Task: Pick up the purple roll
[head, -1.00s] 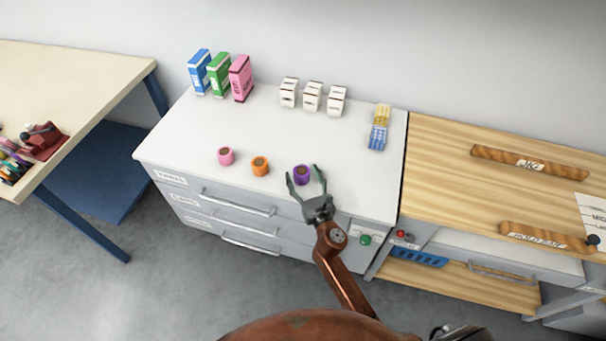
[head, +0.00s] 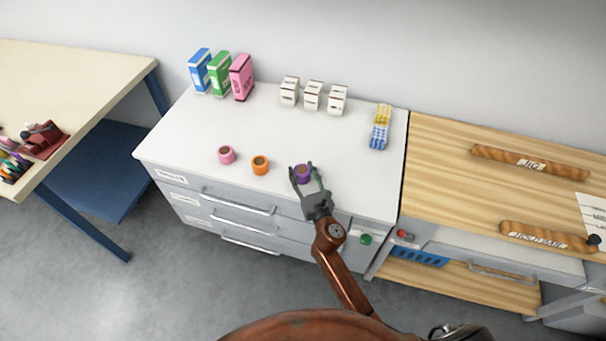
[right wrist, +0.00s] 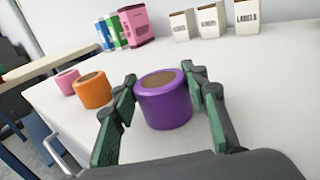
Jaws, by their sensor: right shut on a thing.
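The purple roll (head: 302,175) stands upright on the white cabinet top (head: 240,128), near its front edge. It is the rightmost of three rolls in a row. My right gripper (head: 304,171) is shut on the purple roll, with one finger on each side of it. In the right wrist view the purple roll (right wrist: 163,102) sits between the green-padded fingers (right wrist: 158,92) and appears to rest on the surface. My left gripper is not in view.
An orange roll (head: 260,165) and a pink roll (head: 227,155) stand to the left. Blue, green and pink boxes (head: 241,77) and three white boxes (head: 313,96) stand at the back. A yellow-and-blue pack (head: 380,127) is at the right. The middle of the top is clear.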

